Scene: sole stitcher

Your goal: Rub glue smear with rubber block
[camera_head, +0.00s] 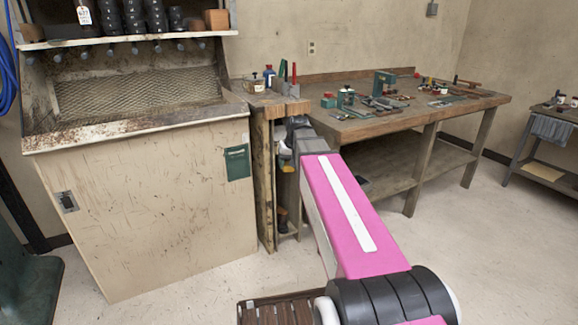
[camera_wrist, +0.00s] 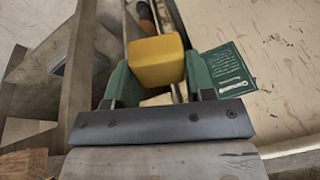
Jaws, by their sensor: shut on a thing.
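My gripper (camera_wrist: 158,78) is shut on a yellow block (camera_wrist: 156,60), which I take for the rubber block. The block sits between the two green fingers in the wrist view. In the head view, a yellow patch (camera_head: 285,162) shows beside my arm's end, in front of the narrow wooden stand between the cabinet and the workbench. My arm partly hides that area. I cannot make out the glue smear in either view.
A stained cabinet (camera_head: 150,215) with a green card (camera_head: 237,163) stands left of my gripper. The narrow stand (camera_head: 265,200) holds bottles and tools on top. The workbench (camera_head: 370,125) on the right carries several tools. Open floor lies at the right.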

